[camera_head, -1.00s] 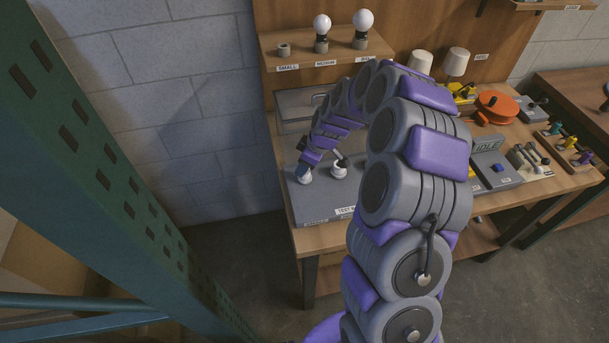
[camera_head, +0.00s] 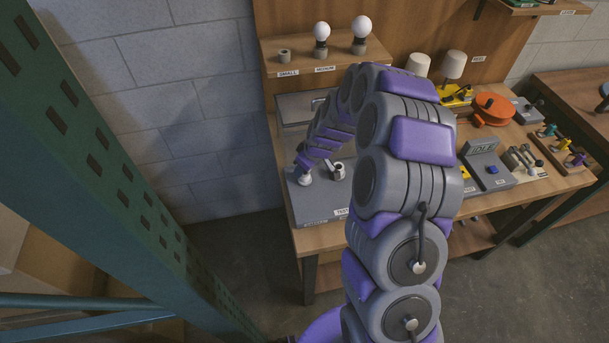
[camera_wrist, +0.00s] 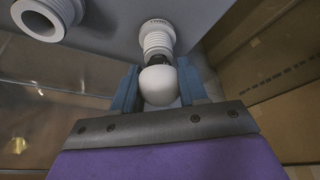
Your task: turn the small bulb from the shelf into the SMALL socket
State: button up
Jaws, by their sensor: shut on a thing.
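The small bulb (camera_wrist: 159,84) is a white globe between the two blue fingers of my gripper (camera_wrist: 158,92) in the wrist view. The gripper is shut on it. The bulb's dark neck meets the mouth of a white ribbed socket (camera_wrist: 157,37); how deep it sits inside cannot be told. The socket's label is too blurred to read. In the head view my gripper (camera_head: 304,175) is low over the left socket (camera_head: 304,181) on the grey test panel (camera_head: 312,206), and hides the bulb. On the shelf, the holder marked SMALL (camera_head: 285,56) is empty.
A second, empty socket (camera_wrist: 45,17) stands to the left in the wrist view. Two bulbs, one over the MEDIUM label (camera_head: 322,32) and a larger one (camera_head: 361,27), stand on the shelf. A grey box labelled IDLE (camera_head: 484,160) and tools are on the bench's right.

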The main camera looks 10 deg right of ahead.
jog(key=shift+m+t+h+p, duration=0.3)
jog(key=shift+m+h+p, duration=0.3)
jog(key=shift+m+p, duration=1.1)
jog(key=shift+m+h+p, duration=0.4)
jog(key=shift+m+p, duration=0.6)
jog(key=shift+p, duration=1)
jog(key=shift+r+m+h+p, duration=0.1)
jog(key=shift+m+h+p, duration=0.5)
jog(key=shift+m+p, duration=1.7)
jog(key=shift+p, duration=2.1)
jog(key=shift+d+h+p, duration=0.1)
jog(key=shift+h+p, duration=0.2)
jog(key=shift+p, duration=0.05)
jog(key=shift+m+p, duration=0.5)
jog(key=shift+m, duration=0.2)
jog(key=shift+w+f+b, duration=0.15)
jog(key=shift+f+b, duration=0.05)
jog(key=shift+b, duration=0.25)
jog(key=shift+r+b, duration=0.1)
jog(key=shift+b, duration=0.3)
